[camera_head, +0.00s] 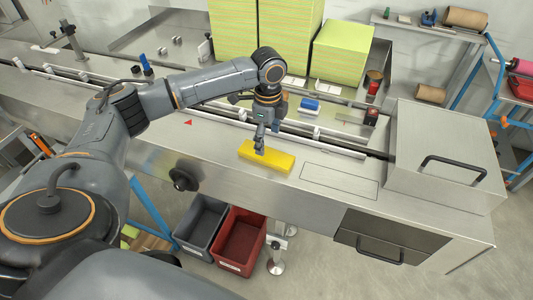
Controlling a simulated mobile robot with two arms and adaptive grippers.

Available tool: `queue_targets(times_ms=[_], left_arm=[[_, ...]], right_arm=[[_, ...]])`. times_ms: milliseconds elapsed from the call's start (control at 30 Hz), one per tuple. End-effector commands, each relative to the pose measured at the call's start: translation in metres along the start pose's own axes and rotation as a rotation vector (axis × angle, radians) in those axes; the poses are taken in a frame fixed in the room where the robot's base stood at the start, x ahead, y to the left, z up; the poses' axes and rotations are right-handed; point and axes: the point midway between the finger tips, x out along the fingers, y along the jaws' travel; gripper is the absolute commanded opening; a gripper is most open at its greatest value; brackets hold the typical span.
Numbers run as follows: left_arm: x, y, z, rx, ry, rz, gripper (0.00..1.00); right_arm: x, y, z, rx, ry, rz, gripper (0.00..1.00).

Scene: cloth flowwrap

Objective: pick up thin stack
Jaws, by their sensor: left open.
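A flat yellow stack (277,160) lies on the steel top of the machine, near its front edge. My left gripper (259,150) points down at the stack's left half, its fingertips at or just above the upper surface. It is open; whether the fingers touch the stack cannot be told at this size. My left arm reaches in from the left and bends down over the stack. My right gripper is not in view.
A rail (320,142) runs behind the stack. Large yellow-green piles (340,52) stand at the back. A steel housing with a handle (440,145) is at the right. Bare steel lies right of the stack. A grey bin (202,222) and a red bin (240,240) stand below.

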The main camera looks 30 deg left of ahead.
Motion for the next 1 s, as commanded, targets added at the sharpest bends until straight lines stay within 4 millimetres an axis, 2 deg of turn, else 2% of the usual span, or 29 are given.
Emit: queue_targets(times_ms=[100,200,400,600,633,667,833,1000], left_arm=[[0.012,0.005,0.002,-0.001,-0.004,0.005,0.79],[0.027,0.008,0.003,-0.001,-0.003,0.006,0.79],[0.049,0.007,0.002,0.000,-0.002,0.002,0.79],[0.050,0.007,0.002,0.000,-0.002,0.001,0.79],[0.050,0.007,0.002,0.000,-0.002,0.001,0.77],[0.050,0.007,0.002,0.000,-0.002,0.001,0.71],[0.050,0.007,0.002,0.000,-0.002,0.001,0.36],[0.050,0.007,0.002,0.000,-0.002,0.001,0.35]], right_arm=[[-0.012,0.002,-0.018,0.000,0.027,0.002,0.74],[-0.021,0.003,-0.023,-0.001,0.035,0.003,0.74],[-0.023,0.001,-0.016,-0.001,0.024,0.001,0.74],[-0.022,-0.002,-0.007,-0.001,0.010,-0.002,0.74],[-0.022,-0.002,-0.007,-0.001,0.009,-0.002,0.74],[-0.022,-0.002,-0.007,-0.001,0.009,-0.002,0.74],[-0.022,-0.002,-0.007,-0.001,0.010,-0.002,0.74],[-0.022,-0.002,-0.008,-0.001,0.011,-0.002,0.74]])
